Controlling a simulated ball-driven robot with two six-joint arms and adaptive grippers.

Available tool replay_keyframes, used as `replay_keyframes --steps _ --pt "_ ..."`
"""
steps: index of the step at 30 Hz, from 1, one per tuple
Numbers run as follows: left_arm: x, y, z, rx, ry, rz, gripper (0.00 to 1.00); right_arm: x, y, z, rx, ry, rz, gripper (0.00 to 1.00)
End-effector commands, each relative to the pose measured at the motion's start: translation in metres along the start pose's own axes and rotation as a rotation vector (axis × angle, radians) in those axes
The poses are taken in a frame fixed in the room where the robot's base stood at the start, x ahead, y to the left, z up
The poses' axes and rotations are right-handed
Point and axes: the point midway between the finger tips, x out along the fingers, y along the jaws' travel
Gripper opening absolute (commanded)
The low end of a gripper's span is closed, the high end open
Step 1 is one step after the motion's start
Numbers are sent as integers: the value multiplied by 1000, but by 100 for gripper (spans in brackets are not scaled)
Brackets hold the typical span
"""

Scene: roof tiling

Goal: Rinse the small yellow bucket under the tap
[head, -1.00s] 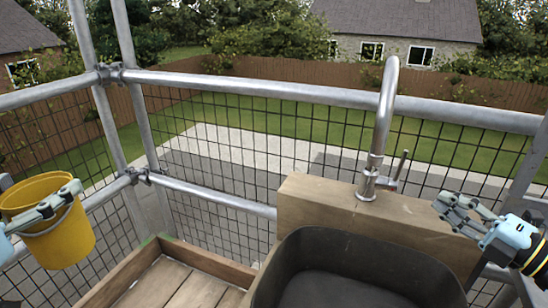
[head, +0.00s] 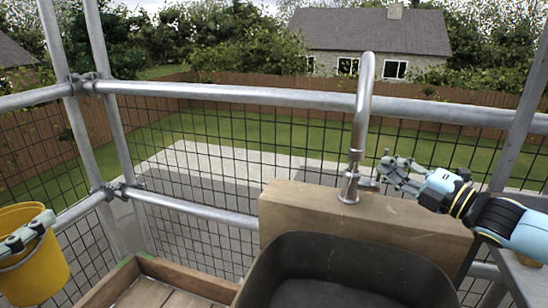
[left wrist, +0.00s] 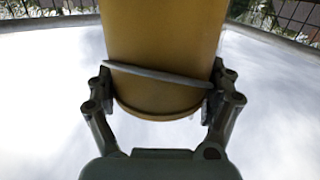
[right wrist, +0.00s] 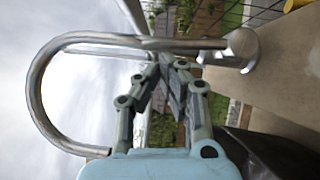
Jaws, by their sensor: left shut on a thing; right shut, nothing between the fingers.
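The small yellow bucket (head: 38,272) hangs upright at the left edge of the head view, partly cut off. My left gripper (head: 42,224) is shut on it; in the left wrist view both fingers press the sides of the bucket (left wrist: 160,40). Its inside is hidden. The metal tap (head: 362,110) stands on a wooden block (head: 410,216) with its spout arching over the sink. My right gripper (head: 386,168) is shut and empty, its fingertips just right of the tap's lower body, by the lever (head: 368,184). I cannot tell whether they touch. No water shows.
The dark sink (head: 340,250) stands below the tap, its visible inside empty. Scaffold rails (head: 230,95) and wire mesh run behind. A wooden-edged platform (head: 150,290) lies left of the sink. The space between bucket and sink is open.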

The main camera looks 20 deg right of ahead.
Motion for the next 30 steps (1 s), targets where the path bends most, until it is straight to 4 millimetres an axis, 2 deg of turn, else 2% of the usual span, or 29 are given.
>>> replay_keyframes --steps 5,11,30 --pt "0 0 0 0 1 0 44 2 1 2 -2 0 1 0" --pt "0 0 -2 0 1 0 43 13 6 16 -2 0 4 0" --pt "0 0 -1 0 1 0 43 14 6 14 -1 3 4 0"
